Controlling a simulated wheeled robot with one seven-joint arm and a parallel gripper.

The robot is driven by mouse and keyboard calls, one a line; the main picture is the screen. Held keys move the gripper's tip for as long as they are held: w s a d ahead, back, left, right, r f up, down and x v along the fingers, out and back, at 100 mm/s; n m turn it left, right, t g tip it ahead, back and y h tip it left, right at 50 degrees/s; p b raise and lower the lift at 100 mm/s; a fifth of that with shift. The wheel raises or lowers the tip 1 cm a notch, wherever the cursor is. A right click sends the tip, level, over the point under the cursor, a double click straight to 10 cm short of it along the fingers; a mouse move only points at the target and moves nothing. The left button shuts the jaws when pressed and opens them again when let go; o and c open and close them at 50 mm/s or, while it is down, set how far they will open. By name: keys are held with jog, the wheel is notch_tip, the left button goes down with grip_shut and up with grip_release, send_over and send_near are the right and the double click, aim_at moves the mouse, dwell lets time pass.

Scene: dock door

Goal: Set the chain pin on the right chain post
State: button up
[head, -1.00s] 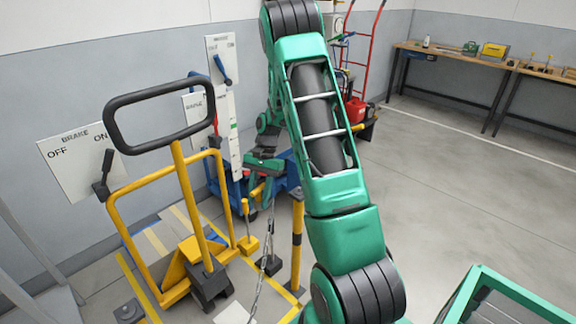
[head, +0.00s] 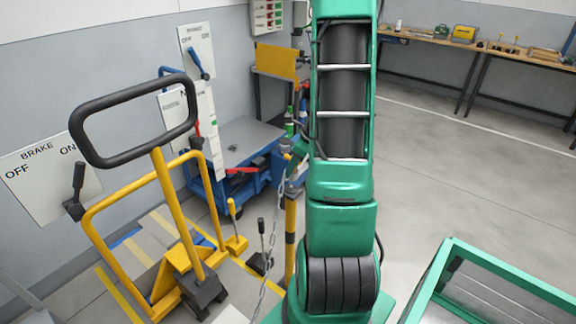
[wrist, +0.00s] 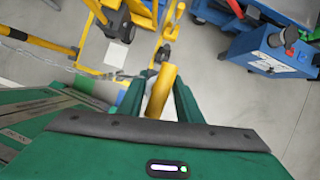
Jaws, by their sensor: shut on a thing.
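My gripper (wrist: 157,86) is shut on the chain pin (wrist: 161,92), a yellow rod between its green fingers in the wrist view. In the head view the gripper is mostly hidden behind my arm. The chain (head: 280,200) hangs from near the gripper down to the lower edge of the head view. In the wrist view the chain (wrist: 60,66) runs left from the pin. A yellow post with a black band (head: 290,215) stands below the gripper in the head view. I cannot tell which chain post it is, and its top is partly covered.
A yellow cart frame with a black handle (head: 134,118) stands left, by the brake plate (head: 38,176). A blue cart (head: 240,145) is behind the post. Short levers (head: 261,245) stand on the floor beside it. A green-framed cart (head: 450,262) is at lower right. The floor at right is clear.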

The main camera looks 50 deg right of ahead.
aim_at(294, 172)
jog(key=shift+a+f, duration=0.15)
jog(key=shift+f, duration=2.15)
jog(key=shift+f, duration=0.6)
jog(key=o, duration=1)
jog(key=shift+c, duration=0.2)
jog(key=shift+w, duration=0.1)
jog(key=shift+v, duration=5.55)
